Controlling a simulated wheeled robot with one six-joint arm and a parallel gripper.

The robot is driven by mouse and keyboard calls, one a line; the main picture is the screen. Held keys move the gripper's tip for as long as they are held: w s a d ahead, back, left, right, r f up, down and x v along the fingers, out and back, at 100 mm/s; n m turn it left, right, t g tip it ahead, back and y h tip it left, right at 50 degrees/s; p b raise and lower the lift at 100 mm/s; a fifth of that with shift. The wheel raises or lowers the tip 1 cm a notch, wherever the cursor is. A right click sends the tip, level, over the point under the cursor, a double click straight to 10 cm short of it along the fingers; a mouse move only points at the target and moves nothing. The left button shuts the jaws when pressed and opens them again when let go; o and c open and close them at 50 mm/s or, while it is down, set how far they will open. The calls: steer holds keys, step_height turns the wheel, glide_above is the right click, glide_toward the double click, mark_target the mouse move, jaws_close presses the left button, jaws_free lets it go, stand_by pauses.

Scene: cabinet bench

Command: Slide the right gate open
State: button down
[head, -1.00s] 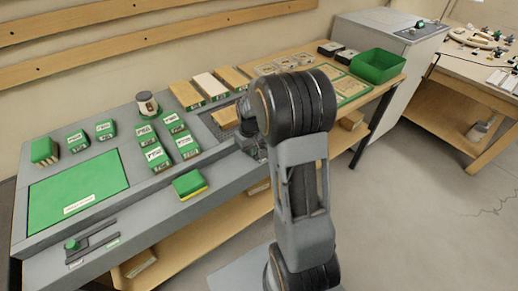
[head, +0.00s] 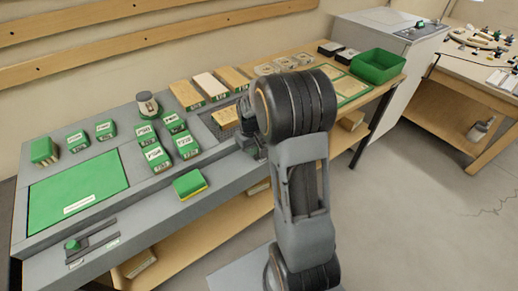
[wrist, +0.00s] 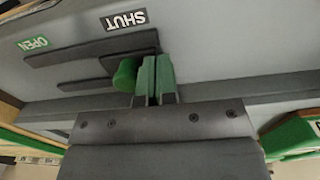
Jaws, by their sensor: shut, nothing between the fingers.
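In the wrist view, a green knob (wrist: 125,74) stands on a dark sliding strip on the grey bench front. A green OPEN label (wrist: 34,42) lies to the left and a black SHUT label (wrist: 124,19) above the knob. My gripper (wrist: 154,72) is shut and empty, its green-padded fingers just right of the knob, on the SHUT side. Whether they touch it I cannot tell. In the head view, my gripper (head: 258,150) is low at the bench front, and my arm hides most of this gate. Another gate's green knob (head: 72,245) is at the left front.
A green panel (head: 78,192) covers the bench's left part. Several green labelled blocks stand behind the front rail, and a green and yellow block (head: 189,185) lies on the front ledge. A wooden block (head: 225,118) is in the bay left of my wrist. A green bin (head: 378,66) stands farther right.

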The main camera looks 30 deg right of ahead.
steer(key=shift+w+d+p, duration=0.1)
steer(key=shift+w+d, duration=0.05)
steer(key=shift+d, duration=1.25)
steer(key=shift+w+d+p, duration=0.1)
steer(key=shift+w+d, duration=0.1)
steer(key=shift+d, duration=1.25)
steer(key=shift+w+d+p, duration=0.1)
steer(key=shift+w+d, duration=0.05)
steer(key=shift+d, duration=1.25)
steer(key=shift+a, duration=0.15)
steer(key=shift+s+a, duration=0.1)
steer(key=shift+a, duration=0.4)
step_height(320, 180, up, 8)
steer(key=p, duration=0.6)
